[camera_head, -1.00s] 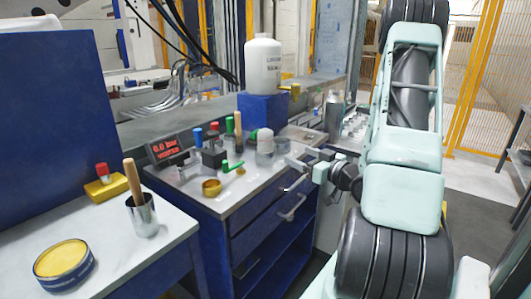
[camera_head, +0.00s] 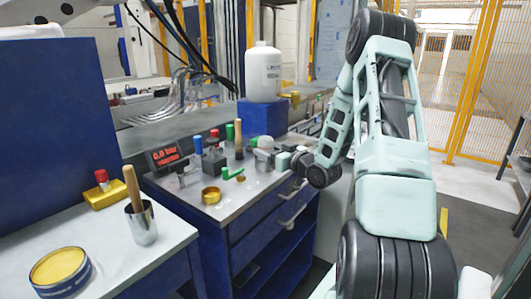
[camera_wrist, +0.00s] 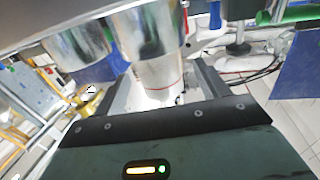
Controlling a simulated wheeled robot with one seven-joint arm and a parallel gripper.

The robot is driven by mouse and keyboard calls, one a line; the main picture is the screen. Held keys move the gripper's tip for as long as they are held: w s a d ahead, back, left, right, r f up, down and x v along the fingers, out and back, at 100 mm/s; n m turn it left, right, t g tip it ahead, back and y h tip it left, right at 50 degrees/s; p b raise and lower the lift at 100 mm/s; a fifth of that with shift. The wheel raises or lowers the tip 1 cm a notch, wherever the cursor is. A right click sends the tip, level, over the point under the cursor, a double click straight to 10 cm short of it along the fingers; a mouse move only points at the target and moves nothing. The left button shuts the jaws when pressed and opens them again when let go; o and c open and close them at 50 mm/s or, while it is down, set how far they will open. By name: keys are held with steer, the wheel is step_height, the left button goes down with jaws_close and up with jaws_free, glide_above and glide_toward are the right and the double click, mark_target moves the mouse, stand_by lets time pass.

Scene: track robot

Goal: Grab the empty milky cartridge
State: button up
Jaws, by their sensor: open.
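The milky cartridge, a pale translucent cylinder with a whitish rounded top (camera_head: 265,142), stands upright at the right end of the grey bench top. My gripper (camera_head: 270,158) has come in from the right at its height and hides much of its body. In the wrist view a whitish cylinder with a thin red line (camera_wrist: 160,78), apparently the cartridge, shows between the two spread grey fingers of my gripper (camera_wrist: 160,88). The fingers are open, with no clear contact. I cannot tell whether the cartridge is empty.
Close by on the bench are a small brass cup (camera_head: 211,195), a green-topped item (camera_head: 230,174) and a dark block with a red knob (camera_head: 213,158). Behind stands a white bottle (camera_head: 263,72) on a blue block (camera_head: 262,118). Shiny cylinders (camera_wrist: 150,30) crowd the wrist view's top.

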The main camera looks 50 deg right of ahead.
steer(key=shift+w+d, duration=0.2)
steer(key=shift+w, duration=1.2)
steer(key=c, duration=1.2)
steer(key=shift+o, duration=0.2)
steer(key=shift+r, duration=0.15)
